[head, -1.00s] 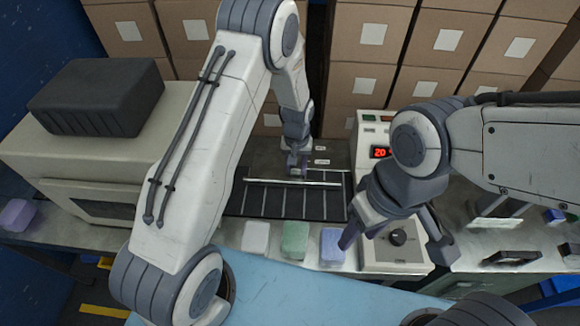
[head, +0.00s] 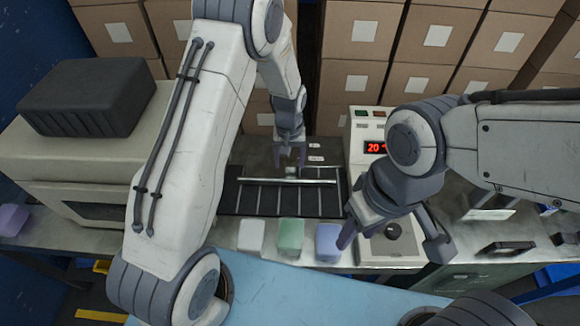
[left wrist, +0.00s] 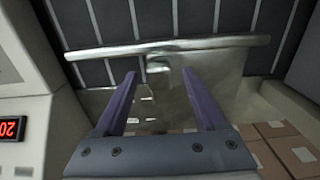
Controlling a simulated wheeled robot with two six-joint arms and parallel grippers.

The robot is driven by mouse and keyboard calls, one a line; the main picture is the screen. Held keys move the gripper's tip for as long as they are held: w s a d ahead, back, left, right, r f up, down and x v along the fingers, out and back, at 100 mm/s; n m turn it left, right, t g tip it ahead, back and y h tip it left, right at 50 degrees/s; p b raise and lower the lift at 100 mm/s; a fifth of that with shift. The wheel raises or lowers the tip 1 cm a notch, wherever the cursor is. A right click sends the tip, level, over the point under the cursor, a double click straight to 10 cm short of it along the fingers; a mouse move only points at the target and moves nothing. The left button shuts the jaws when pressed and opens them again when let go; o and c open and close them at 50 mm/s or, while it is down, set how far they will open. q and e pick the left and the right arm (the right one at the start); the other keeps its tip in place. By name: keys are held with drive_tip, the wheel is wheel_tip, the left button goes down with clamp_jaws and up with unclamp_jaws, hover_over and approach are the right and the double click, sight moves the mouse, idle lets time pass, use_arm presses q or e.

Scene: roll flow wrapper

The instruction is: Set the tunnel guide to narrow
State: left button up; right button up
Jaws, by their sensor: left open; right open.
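The tunnel guide (head: 265,181) is a thin metal rail lying across the black slatted conveyor (head: 270,201). Its small tab (head: 292,173) stands at the rail's far side. My left gripper (head: 290,164) is open just behind the rail, close to the tab. In the left wrist view the rail (left wrist: 215,43) crosses the top, and its tab (left wrist: 158,66) shows ahead of and between the open fingertips (left wrist: 158,78); the fingers look clear of it. My right gripper (head: 394,240) is open and empty above the dial panel.
Two small white labels (head: 316,158) sit behind the conveyor. A red display (head: 376,148) reads 20. White, green and blue blocks (head: 291,237) stand in front of the conveyor. A round dial (head: 392,231) lies under my right gripper. Cardboard boxes (head: 350,80) are stacked behind.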

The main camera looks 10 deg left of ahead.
use_arm(q)
wheel_tip(320, 180, up, 7)
drive_tip(key=shift+r+b, duration=0.2)
drive_tip(key=shift+b, duration=0.2)
drive_tip(key=s+d+r+m, duration=0.3)
drive_tip(key=s+d+r, duration=0.15)
drive_tip(key=s, duration=0.25)
drive_tip(key=s+d+r+m, duration=0.2)
drive_tip(key=s+d+r, duration=0.25)
drive_tip(key=s, duration=0.25)
drive_tip(key=s+r+m, duration=0.1)
drive_tip(key=s+m, duration=0.1)
drive_tip(key=s, duration=0.5)
drive_tip(key=s+r+m+h, duration=0.1)
drive_tip(key=s+r+m, duration=0.1)
drive_tip(key=s, duration=0.5)
drive_tip(key=shift+a+r+m, duration=0.2)
drive_tip(key=shift+a+m, duration=0.15)
drive_tip(key=shift+m, duration=0.05)
